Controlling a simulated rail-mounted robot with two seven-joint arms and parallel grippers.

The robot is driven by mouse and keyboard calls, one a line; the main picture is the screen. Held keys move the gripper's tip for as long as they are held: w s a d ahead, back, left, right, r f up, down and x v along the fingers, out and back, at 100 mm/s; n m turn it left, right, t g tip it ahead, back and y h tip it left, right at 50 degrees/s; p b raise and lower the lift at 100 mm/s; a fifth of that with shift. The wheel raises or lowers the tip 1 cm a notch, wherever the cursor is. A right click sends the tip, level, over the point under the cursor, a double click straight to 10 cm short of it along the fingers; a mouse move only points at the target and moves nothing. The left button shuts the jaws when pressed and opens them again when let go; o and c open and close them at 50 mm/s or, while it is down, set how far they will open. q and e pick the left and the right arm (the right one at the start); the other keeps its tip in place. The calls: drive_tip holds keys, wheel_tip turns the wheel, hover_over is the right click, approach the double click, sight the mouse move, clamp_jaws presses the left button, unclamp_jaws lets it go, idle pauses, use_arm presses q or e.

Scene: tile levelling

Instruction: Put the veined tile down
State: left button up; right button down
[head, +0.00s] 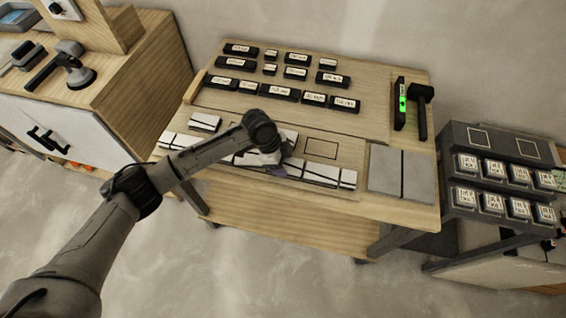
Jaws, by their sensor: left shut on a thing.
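My left arm reaches across the workbench, and my left gripper (265,158) points down over the front row of tiles. It is shut on a pale piece, taken to be the veined tile (255,158), mostly hidden by the wrist. Its veins cannot be made out, nor whether it touches the bench. White tiles (320,172) lie in a row along the bench front, partly covered by my arm. Another white tile (205,121) lies behind the row at left. An empty outlined square (320,149) is right of the gripper. My right gripper is not in view.
Labelled black blocks (280,92) stand on the back of the workbench (385,127). A level with a green light (402,103) and a black mallet (421,106) are at right. Grey plates (385,169) lie at the front right. A dark rack (480,139) stands beyond.

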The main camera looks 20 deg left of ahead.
use_arm(q)
drive_tip(key=shift+f, duration=0.25)
drive_tip(key=o, duration=1)
drive_tip(key=shift+c, duration=0.2)
drive_tip(key=shift+r, duration=0.25)
drive_tip(key=p+v, duration=0.2)
drive_tip(key=v, duration=1)
drive_tip(key=shift+p, duration=0.35)
drive_tip(key=shift+f, duration=0.1)
